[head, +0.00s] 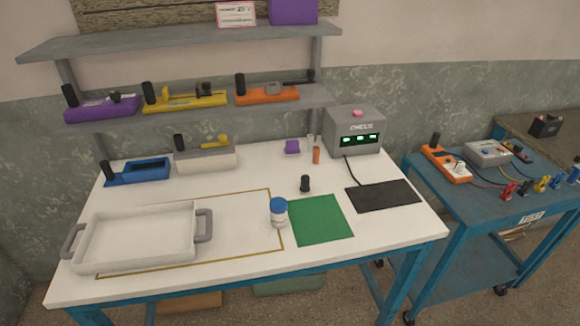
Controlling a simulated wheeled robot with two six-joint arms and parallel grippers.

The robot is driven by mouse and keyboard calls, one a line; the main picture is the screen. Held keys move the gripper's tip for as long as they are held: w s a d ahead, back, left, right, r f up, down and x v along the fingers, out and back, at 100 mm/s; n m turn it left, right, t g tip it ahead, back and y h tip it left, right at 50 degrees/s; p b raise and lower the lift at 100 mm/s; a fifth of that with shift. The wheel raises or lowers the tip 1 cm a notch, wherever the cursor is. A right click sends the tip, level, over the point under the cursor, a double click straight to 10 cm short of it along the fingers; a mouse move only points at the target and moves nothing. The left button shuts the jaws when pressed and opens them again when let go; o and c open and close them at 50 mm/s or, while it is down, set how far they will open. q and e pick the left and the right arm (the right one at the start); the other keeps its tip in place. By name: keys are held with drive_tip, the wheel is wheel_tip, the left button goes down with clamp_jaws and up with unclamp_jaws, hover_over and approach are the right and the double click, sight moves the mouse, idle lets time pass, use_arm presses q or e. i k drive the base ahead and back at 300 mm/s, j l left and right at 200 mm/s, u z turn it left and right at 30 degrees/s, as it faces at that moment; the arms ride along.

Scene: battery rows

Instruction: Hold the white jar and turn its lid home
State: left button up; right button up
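A white jar (278,219) stands upright on the white table, left of the green mat and near the gold outline's right side. A blue lid (278,205) sits on top of the jar. I cannot tell how tightly the lid is seated. Neither of my grippers is in the head view, and nothing touches the jar.
A white tray (137,265) with grey handles lies at the table's left. A green mat (320,219) is right of the jar, with a small black cylinder (305,184) behind it. A black mat (383,196) and a grey checker box (356,131) stand further right. Shelves (190,104) hold coloured battery holders.

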sight(278, 222)
drive_tip(key=l+u, duration=0.1)
drive_tip(key=u, duration=0.3)
drive_tip(key=l+u, duration=0.15)
drive_tip(key=u, duration=0.2)
drive_tip(key=l+u, duration=0.1)
drive_tip(key=u, duration=0.3)
drive_tip(key=l+u, duration=0.15)
drive_tip(key=l, duration=0.25)
drive_tip(key=k+l+u, duration=0.1)
drive_tip(key=l, duration=0.3)
drive_tip(key=l+u, duration=0.15)
drive_tip(key=l, duration=0.25)
drive_tip(key=k+l+u, duration=0.1)
drive_tip(key=l, duration=0.3)
drive_tip(key=k+l+u, duration=0.15)
drive_tip(key=l, duration=0.2)
